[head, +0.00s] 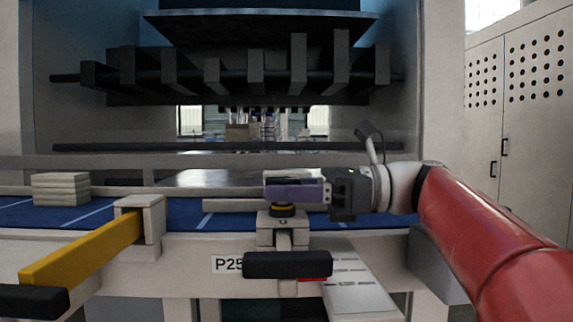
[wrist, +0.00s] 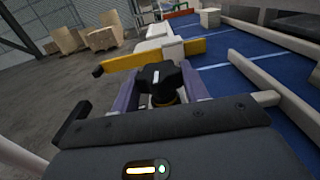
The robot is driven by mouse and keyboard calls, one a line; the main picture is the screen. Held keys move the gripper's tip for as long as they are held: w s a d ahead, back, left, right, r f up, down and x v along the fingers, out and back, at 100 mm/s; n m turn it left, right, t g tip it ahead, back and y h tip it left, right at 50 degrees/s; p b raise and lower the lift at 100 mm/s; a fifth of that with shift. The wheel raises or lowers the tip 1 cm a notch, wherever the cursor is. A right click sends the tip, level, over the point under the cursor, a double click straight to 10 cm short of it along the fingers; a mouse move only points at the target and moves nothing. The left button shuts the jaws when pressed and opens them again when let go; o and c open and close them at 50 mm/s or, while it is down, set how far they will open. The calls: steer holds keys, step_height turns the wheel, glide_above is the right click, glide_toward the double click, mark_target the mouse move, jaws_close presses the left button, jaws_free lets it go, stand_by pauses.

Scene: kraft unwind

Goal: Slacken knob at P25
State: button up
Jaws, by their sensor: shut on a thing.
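The black knob (wrist: 160,79) has a white line on its top and a yellow ring beneath it. In the head view its lower part (head: 283,211) shows on a pale bracket above the P25 label (head: 228,264). My gripper (head: 294,190) reaches in from the right, level, with purple fingers around the knob. In the wrist view one finger lies on each side of the knob, and the gripper is shut on it. The near finger hides most of the knob in the head view.
A black handle (head: 287,265) sticks out in front, below the knob. A yellow lever (head: 82,249) with a black grip is to the left. A blue bed (head: 95,215) lies behind, with a pale stack (head: 61,189) on it. A perforated cabinet (head: 525,120) stands right.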

steer(key=shift+w+f+n+g, duration=0.15)
steer(key=shift+n+g, duration=0.35)
steer(key=shift+g, duration=0.4)
steer(key=shift+s+f+n+g, duration=0.1)
steer(key=shift+n+g, duration=0.4)
steer(key=shift+g, duration=0.4)
steer(key=o, duration=0.9)
steer(key=shift+r, duration=0.1)
